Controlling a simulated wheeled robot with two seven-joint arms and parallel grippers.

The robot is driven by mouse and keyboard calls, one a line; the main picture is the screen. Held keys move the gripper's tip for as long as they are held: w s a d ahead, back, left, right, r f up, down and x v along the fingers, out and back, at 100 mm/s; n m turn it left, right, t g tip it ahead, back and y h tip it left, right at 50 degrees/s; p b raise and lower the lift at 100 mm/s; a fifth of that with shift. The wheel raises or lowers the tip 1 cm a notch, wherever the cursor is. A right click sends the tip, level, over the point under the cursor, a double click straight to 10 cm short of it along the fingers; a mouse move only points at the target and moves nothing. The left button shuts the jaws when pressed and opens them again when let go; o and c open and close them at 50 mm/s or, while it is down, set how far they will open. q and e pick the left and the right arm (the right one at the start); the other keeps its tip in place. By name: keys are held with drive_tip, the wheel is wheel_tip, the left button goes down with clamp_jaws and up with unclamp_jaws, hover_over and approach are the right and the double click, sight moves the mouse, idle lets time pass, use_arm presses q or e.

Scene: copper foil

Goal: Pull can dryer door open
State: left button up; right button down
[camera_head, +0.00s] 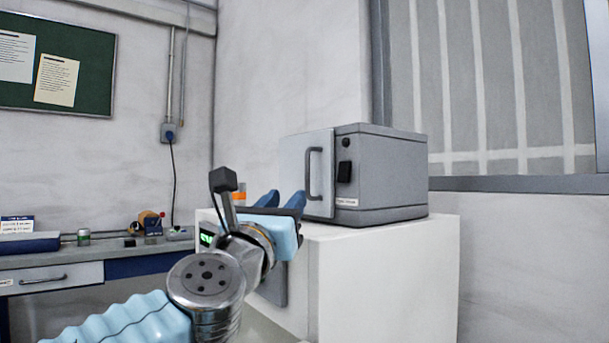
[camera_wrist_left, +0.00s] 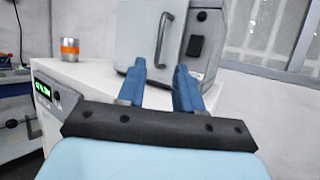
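The can dryer is a grey box (camera_head: 385,170) on a white cabinet, with a light door (camera_head: 300,163) on its front that looks closed. A dark vertical handle (camera_head: 314,173) is on the door. The door (camera_wrist_left: 146,38) and handle (camera_wrist_left: 162,40) also show in the left wrist view. My left gripper (camera_head: 284,200) is in front of and below the door, apart from the handle. In the left wrist view its two blue fingers (camera_wrist_left: 158,82) are spread with nothing between them, and the handle is beyond and above the fingertips. My right gripper is in neither view.
The white cabinet (camera_head: 385,275) has a green display (camera_head: 206,239). An orange-banded container (camera_wrist_left: 69,50) stands on it, left of the dryer. A workbench with a drawer (camera_head: 50,279) and small items is at the left. A window (camera_head: 490,85) is behind at right.

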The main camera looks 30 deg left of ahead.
sight(307, 174)
use_arm(q)
drive_tip(key=p+x, duration=0.3)
drive_tip(key=x, duration=0.8)
drive_tip(key=shift+w, duration=0.3)
clamp_jaws()
idle(0.8)
